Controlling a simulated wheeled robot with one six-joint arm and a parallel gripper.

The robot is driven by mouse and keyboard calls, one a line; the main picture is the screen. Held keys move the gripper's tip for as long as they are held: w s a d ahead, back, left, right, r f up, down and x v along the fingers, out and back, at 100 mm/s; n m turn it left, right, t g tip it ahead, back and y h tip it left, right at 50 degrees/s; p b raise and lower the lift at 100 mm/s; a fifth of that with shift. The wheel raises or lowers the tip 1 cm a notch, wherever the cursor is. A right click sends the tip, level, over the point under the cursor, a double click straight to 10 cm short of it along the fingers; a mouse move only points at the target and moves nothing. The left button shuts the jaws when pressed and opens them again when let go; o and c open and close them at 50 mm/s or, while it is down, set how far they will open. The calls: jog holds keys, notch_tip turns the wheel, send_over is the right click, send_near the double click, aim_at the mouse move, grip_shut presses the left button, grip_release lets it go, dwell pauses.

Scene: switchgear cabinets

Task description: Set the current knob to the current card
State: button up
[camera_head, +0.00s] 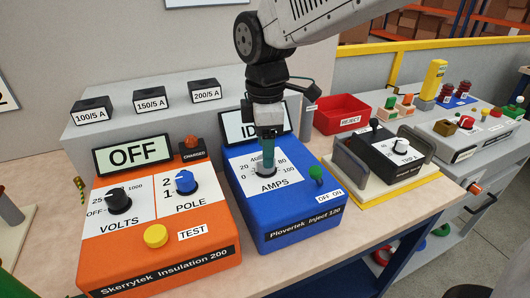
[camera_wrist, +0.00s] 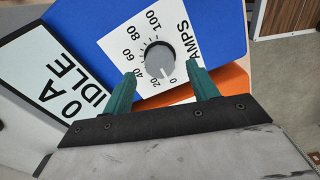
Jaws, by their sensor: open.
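The blue injector box (camera_head: 290,225) stands on the bench, with a white AMPS dial (camera_head: 297,172) marked from 0 to 100. My gripper (camera_head: 268,158) is directly over this dial and hides most of its knob in the head view. In the wrist view the dark AMPS knob (camera_wrist: 160,58) has a pale pointer aimed near the 0 to 20 end of the scale. The open teal fingers (camera_wrist: 163,72) stand on either side of the knob; contact cannot be told. The injector display (camera_wrist: 60,75) reads 0 A, IDLE. I cannot identify a current card.
Left is an orange insulation tester (camera_head: 165,255) with VOLTS and POLE knobs. Behind are black blocks (camera_head: 150,99) labelled 100/5, 150/5 and 200/5 A.

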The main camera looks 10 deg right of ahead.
jog(key=shift+f, duration=1.2)
jog(key=c, duration=1)
